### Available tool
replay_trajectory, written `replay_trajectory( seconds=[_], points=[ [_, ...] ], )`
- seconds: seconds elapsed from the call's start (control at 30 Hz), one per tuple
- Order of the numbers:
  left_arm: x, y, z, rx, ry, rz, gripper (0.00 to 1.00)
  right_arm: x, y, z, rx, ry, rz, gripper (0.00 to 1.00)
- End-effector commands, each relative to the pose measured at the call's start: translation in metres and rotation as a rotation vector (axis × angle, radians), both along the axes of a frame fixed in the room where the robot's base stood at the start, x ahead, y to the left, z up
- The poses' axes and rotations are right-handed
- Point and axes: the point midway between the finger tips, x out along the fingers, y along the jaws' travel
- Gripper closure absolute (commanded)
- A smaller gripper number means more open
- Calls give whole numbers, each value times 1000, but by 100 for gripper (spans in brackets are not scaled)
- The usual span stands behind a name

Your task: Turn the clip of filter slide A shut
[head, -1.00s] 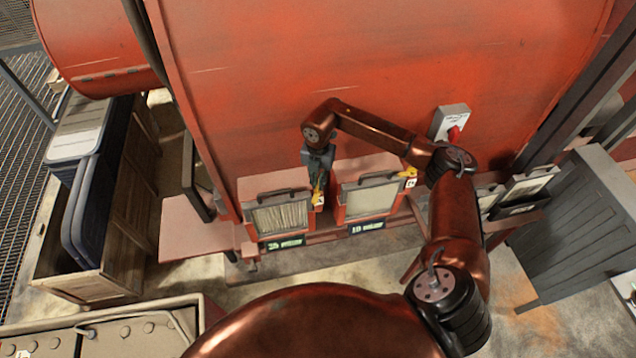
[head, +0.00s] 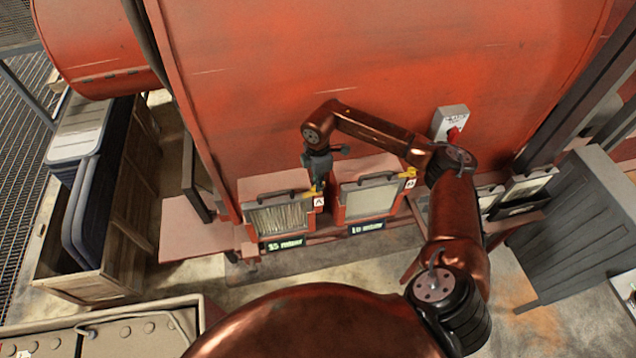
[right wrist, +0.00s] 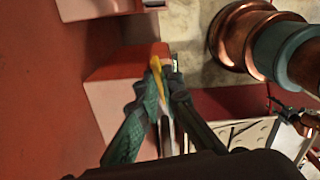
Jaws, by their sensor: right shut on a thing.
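Filter slide A (head: 281,219) is the left of two framed slides below the big red housing, with a pleated face, a dark handle on top and an "A" label at its upper right corner. Its yellow clip (head: 313,190) is at that corner, partly hidden by my right gripper (head: 316,186). In the right wrist view the fingers of my right gripper (right wrist: 161,88) are closed around the yellow clip (right wrist: 155,66), whose end shows between them. The clip's exact angle is hard to tell.
Slide B (head: 370,201), with a plain pale face and its own yellow clip (head: 409,173), sits close on the right. Lit displays hang below both slides; the left one (head: 286,243) seems to read 35 mbar. A grey switch box (head: 449,121) is on the housing.

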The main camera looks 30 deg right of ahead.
Motion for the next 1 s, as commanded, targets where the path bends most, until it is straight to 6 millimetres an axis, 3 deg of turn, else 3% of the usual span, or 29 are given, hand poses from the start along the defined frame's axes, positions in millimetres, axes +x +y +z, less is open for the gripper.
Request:
replay_trajectory(
  seconds=[0.4, 0.93, 1.0],
  points=[
    [0, 0, 3, 0, 0, 0, 60, 1, -1, 2, -1, -4, -172, 100],
    [0, 0, 3, 0, 0, 0, 60, 2, -1, 2, -1, -4, -192, 100],
    [0, 0, 3, 0, 0, 0, 60, 2, -1, 2, -1, -4, -191, 89]
  ],
)
